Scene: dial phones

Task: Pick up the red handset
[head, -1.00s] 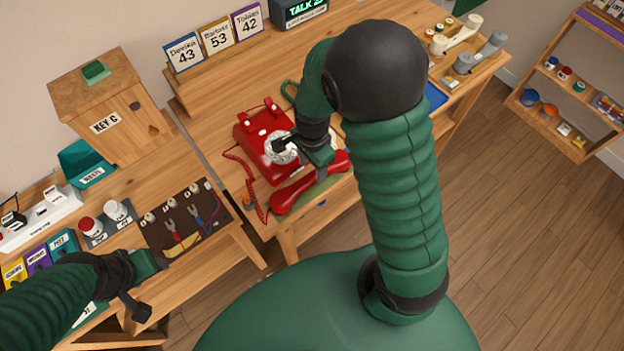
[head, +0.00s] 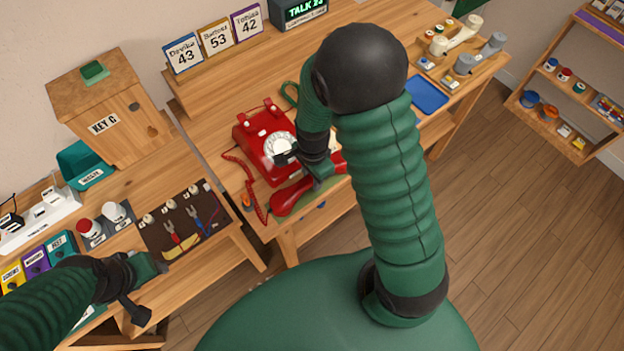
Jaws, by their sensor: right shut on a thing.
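The red handset (head: 288,197) lies on a green mat (head: 338,190) at the front edge of the desk, in front of the red dial phone (head: 254,134). A coiled red cord (head: 250,190) runs at its left. My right gripper (head: 302,170) is over the middle of the handset and is shut on it; the gripper and arm hide part of the handset's middle and right end. I cannot tell whether the handset is clear of the mat. My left gripper (head: 148,290) hangs at the lower left, away from the phone; its jaw gap is not clear.
A tool board (head: 205,236) with pliers lies on the left bench, near my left gripper. A wooden KEY C box (head: 118,135) stands behind it. A blue tray (head: 426,94) and other handsets (head: 462,32) are at the right of the desk. Number cards (head: 216,38) stand behind.

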